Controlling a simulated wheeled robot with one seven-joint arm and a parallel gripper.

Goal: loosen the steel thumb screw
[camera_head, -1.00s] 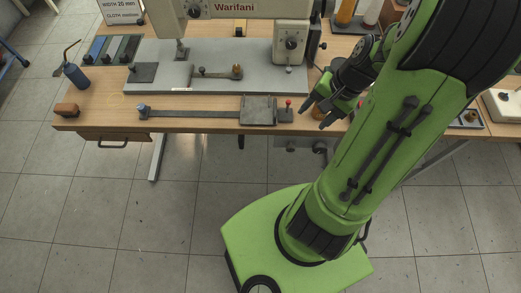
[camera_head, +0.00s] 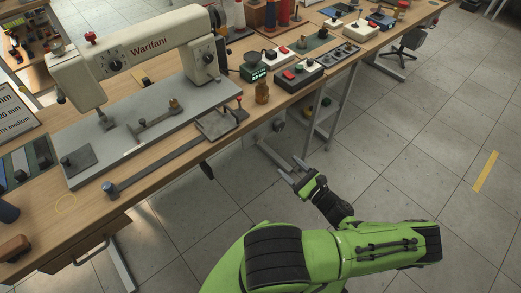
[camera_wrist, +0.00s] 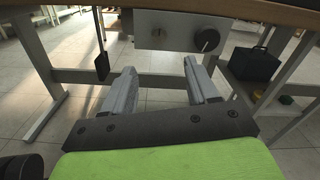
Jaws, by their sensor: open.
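The sewing machine (camera_head: 140,55) stands on a grey bed plate (camera_head: 75,185) on the wooden bench. A small guide bar (camera_head: 155,121) lies on the plate, with a small knob (camera_head: 142,123) at its near end and a brass-coloured piece (camera_head: 174,104) at its far end. The knob may be the steel thumb screw; it is too small to be sure. My gripper (camera_head: 290,164) is open and empty, in front of the bench and apart from it. In the wrist view, my gripper (camera_wrist: 158,72) points under the bench, with nothing between its fingers.
A brown bottle (camera_head: 262,92) and control boxes (camera_head: 298,76) stand right. Under the bench are a box with a black dial (camera_wrist: 207,40) and hanging lever (camera_wrist: 101,62).

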